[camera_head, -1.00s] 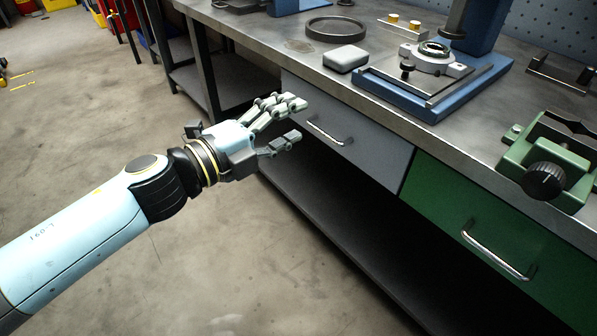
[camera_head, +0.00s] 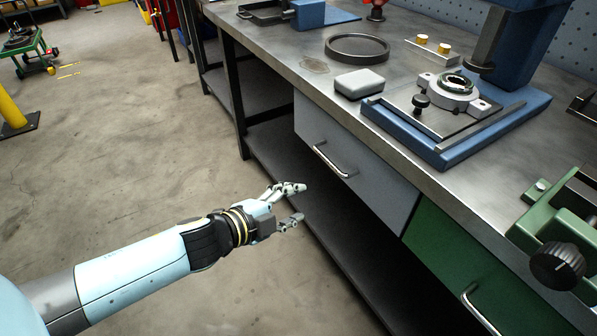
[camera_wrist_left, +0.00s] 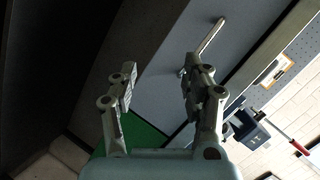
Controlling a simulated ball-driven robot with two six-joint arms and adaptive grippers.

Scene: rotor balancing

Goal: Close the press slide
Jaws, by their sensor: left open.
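The press (camera_head: 530,50) is a blue machine on the bench, with a blue base and a dark ram (camera_head: 488,45). The press slide (camera_head: 420,124) is a metal plate on this base with a black knob (camera_head: 420,102). A pale metal fixture with a ring (camera_head: 450,92) sits on it, in front and to the left of the ram. My left gripper (camera_head: 300,202) is open and empty. It is below the bench top, left of and lower than the grey drawer, apart from the press. The wrist view shows its spread fingers (camera_wrist_left: 160,72) with nothing between them. My right gripper is not in view.
The bench has a grey drawer (camera_head: 370,184) with a bar handle and a green drawer (camera_head: 450,252). A grey block (camera_head: 360,83), a dark ring (camera_head: 357,38) and a green vise (camera_head: 560,225) are on top. A dark lower shelf (camera_head: 270,150) runs underneath.

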